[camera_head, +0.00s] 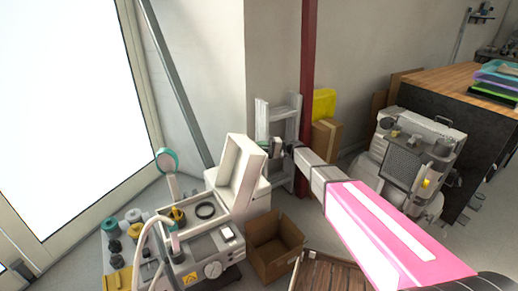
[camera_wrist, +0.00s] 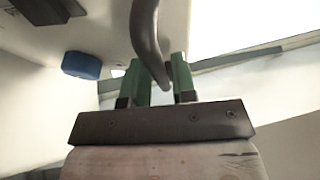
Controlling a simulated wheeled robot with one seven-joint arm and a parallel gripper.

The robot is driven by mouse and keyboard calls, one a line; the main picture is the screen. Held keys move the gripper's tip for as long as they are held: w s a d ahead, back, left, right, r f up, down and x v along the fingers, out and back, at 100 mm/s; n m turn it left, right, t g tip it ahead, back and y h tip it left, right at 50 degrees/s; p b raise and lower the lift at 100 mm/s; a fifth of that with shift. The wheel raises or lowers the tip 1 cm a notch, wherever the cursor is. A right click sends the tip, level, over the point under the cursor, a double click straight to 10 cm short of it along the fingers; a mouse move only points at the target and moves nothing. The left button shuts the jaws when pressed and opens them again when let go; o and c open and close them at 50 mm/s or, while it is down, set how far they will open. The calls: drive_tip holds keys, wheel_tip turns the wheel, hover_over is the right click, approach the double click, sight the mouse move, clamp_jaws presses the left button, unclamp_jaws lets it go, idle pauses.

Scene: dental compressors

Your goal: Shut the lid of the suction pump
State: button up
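The suction pump (camera_head: 200,255) stands at the lower left in the head view, a pale box with gauges and a hose. Its white lid (camera_head: 238,170) is raised, standing up and leaning back, with its hollow side visible. My gripper (camera_head: 268,147) is beside the lid's upper right edge; I cannot tell if they touch. In the wrist view my gripper's green fingers (camera_wrist: 160,82) are apart. A dark curved bar (camera_wrist: 146,40) shows at the gap between them; I cannot tell what it belongs to or whether the fingers touch it.
An open cardboard box (camera_head: 275,248) stands right of the pump. A dark red post (camera_head: 308,80) and a pale step frame (camera_head: 262,120) are behind my gripper. Another machine (camera_head: 410,155) stands at the right, by a wooden-topped bench (camera_head: 450,80). Jars (camera_head: 112,228) stand left of the pump.

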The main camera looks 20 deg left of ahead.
drive_tip(key=shift+s+a, duration=0.2)
drive_tip(key=shift+a, duration=0.2)
clamp_jaws()
drive_tip(key=shift+s+r, duration=0.1)
drive_tip(key=shift+r, duration=0.05)
